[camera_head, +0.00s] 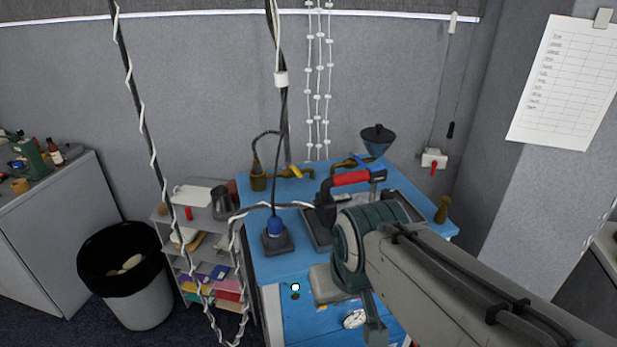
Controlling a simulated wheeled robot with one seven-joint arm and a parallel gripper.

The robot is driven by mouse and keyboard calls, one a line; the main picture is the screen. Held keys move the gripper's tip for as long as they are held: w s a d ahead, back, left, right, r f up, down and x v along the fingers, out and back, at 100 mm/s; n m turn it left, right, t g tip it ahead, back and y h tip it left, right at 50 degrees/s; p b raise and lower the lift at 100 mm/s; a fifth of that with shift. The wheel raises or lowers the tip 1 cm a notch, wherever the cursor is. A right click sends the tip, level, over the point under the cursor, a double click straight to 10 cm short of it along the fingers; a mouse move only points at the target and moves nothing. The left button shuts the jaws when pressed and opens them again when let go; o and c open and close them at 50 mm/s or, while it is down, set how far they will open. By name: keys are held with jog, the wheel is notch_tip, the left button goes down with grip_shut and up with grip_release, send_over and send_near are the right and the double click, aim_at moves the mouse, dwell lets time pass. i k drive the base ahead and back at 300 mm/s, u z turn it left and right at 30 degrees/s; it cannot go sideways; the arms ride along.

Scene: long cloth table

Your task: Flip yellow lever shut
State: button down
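Two brass valve fittings stand at the back of the blue table (265,265). The left one has a yellow lever (294,172) that lies nearly level, pointing right. I cannot tell from here whether either valve is open or shut. My arm comes in from the lower right, its teal joint over the table's front part, well nearer than both levers. I cannot make out my gripper's fingers clearly at the arm's end, and no contact with a lever shows.
A red-handled tool (350,178) stands between my arm and the levers. A blue-topped plug on a dark base (275,235) sits at the table's left. Cables hang in front. A shelf (205,225) and black-lined bin (125,265) stand left; a red-levered wall box (433,160) is right.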

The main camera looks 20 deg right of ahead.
aim_at(291, 166)
jog(key=k, duration=0.65)
jog(key=z, duration=0.75)
jog(key=i, duration=1.1)
jog(key=u, duration=0.45)
